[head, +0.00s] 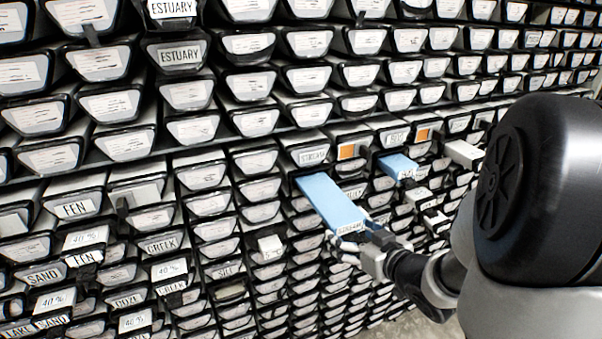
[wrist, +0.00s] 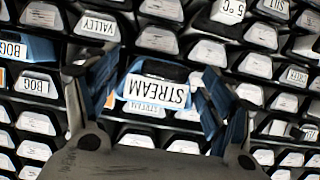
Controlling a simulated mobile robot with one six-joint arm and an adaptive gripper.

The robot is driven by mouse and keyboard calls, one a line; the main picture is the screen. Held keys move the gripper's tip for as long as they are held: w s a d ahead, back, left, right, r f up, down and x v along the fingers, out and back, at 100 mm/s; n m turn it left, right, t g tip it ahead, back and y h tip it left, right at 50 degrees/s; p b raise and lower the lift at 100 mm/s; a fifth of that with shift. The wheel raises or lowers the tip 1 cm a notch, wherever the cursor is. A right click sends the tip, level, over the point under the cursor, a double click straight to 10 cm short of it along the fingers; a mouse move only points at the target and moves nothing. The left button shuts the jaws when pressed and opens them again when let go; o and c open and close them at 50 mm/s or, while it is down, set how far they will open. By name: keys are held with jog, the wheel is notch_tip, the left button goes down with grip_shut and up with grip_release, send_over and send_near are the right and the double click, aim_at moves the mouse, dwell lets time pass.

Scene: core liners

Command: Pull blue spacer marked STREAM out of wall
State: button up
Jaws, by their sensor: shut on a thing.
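The blue spacer (head: 325,197) with a white STREAM label juts far out of the wall of stacked liners in the head view. Its inner end meets the wall below a slot also labelled STREAM. My gripper (head: 358,234) is shut on its outer end, one finger on each side. In the wrist view the spacer's STREAM label (wrist: 157,92) lies between the fingers of my gripper (wrist: 155,80), upside down and slightly tilted. Most of its blue body is hidden behind the label there.
A shorter blue spacer (head: 398,166) sticks out to the right, and a white block (head: 463,153) beyond it. Several other pale blocks protrude below these. The wall (head: 215,205) is densely packed with labelled trapezoid liner ends. Some floor shows at the bottom right.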

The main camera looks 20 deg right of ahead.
jog(key=shift+s+f+b, duration=0.1)
jog(key=shift+b, duration=0.55)
jog(key=shift+s+b, duration=0.25)
jog(key=shift+b, duration=0.5)
jog(key=s+b, duration=0.1)
jog(key=b, duration=0.3)
jog(key=shift+s, duration=0.4)
jog(key=o, duration=1.3)
jog(key=shift+c, duration=0.2)
